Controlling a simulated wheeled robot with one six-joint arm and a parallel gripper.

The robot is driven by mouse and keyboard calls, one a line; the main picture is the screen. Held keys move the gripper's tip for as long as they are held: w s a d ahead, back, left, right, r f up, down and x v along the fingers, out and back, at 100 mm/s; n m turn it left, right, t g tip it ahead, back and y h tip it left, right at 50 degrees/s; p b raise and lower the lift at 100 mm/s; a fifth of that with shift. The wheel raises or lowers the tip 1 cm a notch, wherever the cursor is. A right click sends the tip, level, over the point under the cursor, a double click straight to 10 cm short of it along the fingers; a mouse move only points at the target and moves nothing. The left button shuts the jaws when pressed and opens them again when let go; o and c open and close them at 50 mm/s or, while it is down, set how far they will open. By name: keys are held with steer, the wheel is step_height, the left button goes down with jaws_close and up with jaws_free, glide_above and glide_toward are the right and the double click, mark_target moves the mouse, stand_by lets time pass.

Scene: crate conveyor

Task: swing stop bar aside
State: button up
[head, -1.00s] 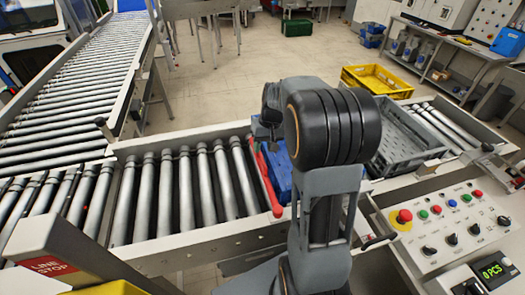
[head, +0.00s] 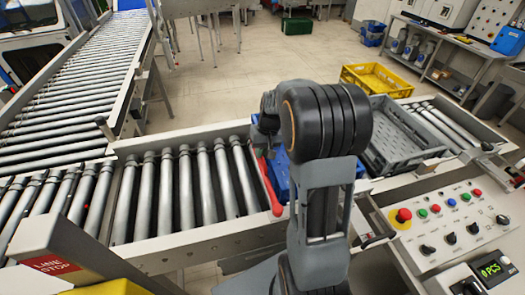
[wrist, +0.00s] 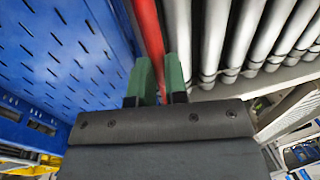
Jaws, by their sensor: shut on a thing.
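The red stop bar (head: 269,187) lies across the roller conveyor in the head view, in front of the blue crate (head: 281,178). Its far end is hidden by my arm. In the wrist view the bar (wrist: 148,30) runs down between the green fingers of my gripper (wrist: 161,65), which is shut on it. The blue crate (wrist: 60,55) is to the left of the bar there, and bare rollers are to the right. In the head view my gripper (head: 265,130) is at the bar's far end, mostly hidden by my wrist.
A grey crate (head: 372,162) stands on the conveyor right of my arm. Bare rollers (head: 180,190) lie left of the bar. A control panel (head: 450,225) is at the right, and a line-stop post (head: 50,235) at the front left. A yellow crate (head: 345,73) is behind.

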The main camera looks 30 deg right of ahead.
jaws_close()
steer(key=shift+w+a+n, duration=0.1)
steer(key=shift+a+n, duration=0.2)
steer(key=shift+a, duration=0.1)
steer(key=s+a+n+g+b, duration=0.1)
steer(key=s+a+n+b, duration=0.15)
steer(key=a+n, duration=0.5)
steer(key=s+a+n+g+b, duration=0.1)
steer(key=s+a+n, duration=0.35)
steer(key=a, duration=0.55)
steer(key=shift+s+a+n+g+h+b, duration=0.1)
steer(key=shift+s+a+n+h, duration=0.2)
steer(key=shift+s+a+n, duration=0.6)
steer(key=shift+s+a+n+g+h+b, duration=0.15)
steer(key=shift+s+a+n+h, duration=0.25)
steer(key=shift+s+n, duration=0.9)
steer(key=shift+s+a+n+g+h+b, duration=0.15)
steer(key=shift+s+a+n, duration=0.55)
steer(key=shift+s, duration=0.85)
steer(key=shift+a, duration=0.1)
